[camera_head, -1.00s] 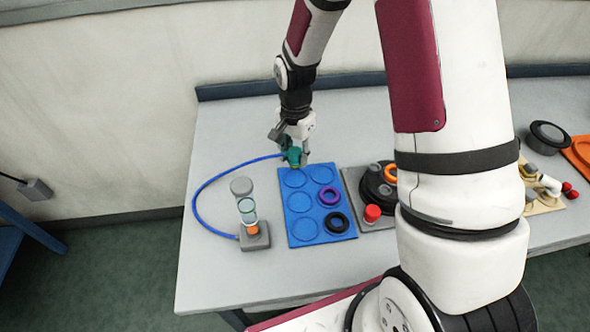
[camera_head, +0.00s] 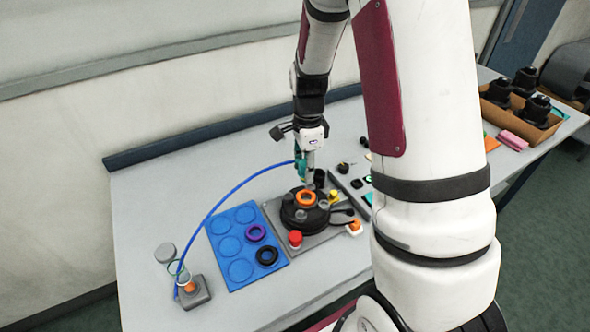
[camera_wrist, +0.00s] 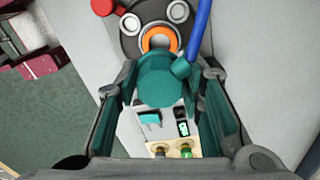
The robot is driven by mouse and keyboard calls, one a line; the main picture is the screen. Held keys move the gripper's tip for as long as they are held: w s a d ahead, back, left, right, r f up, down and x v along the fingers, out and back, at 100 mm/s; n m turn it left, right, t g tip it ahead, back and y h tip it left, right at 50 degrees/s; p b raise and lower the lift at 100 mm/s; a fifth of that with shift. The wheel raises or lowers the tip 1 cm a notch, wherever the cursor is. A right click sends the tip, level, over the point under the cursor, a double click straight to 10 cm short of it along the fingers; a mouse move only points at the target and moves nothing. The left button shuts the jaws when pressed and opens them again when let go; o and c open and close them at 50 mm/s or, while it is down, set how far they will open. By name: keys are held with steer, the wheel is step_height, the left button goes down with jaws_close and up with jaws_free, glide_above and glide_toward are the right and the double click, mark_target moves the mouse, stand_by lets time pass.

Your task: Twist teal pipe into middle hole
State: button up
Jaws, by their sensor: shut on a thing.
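My gripper (camera_head: 306,165) is shut on the teal pipe (camera_head: 298,160), holding it in the air just behind the black round tank (camera_head: 294,216). In the wrist view, the teal pipe (camera_wrist: 160,82) sits between the fingers, with a blue hose (camera_wrist: 199,35) running from its side. An orange ring (camera_head: 306,198) marks an opening on top of the tank, with grey round fittings around it. In the wrist view, the orange ring (camera_wrist: 158,36) lies beyond the pipe, its near edge close to the pipe's outline. The pipe's lower end is hidden.
The blue tray (camera_head: 213,240) holds a purple ring (camera_head: 256,232) and a black ring (camera_head: 267,256). A red button (camera_head: 295,237) stands in front of the tank. The hose ends at a grey stand (camera_head: 196,293) on the left. A cardboard box (camera_head: 550,123) stands far right.

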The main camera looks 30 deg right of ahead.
steer(key=shift+d+f, duration=0.2)
steer(key=shift+f, duration=0.1)
steer(key=shift+f+b, duration=0.95)
steer(key=shift+f, duration=1.75)
steer(key=shift+f+b, duration=0.35)
steer(key=shift+f, duration=1.05)
stand_by(0.3)
steer(key=o, duration=2.2)
steer(key=shift+o, duration=0.2)
steer(key=shift+r+p, duration=1.3)
steer(key=shift+r, duration=2.2)
steer(key=shift+c, duration=0.2)
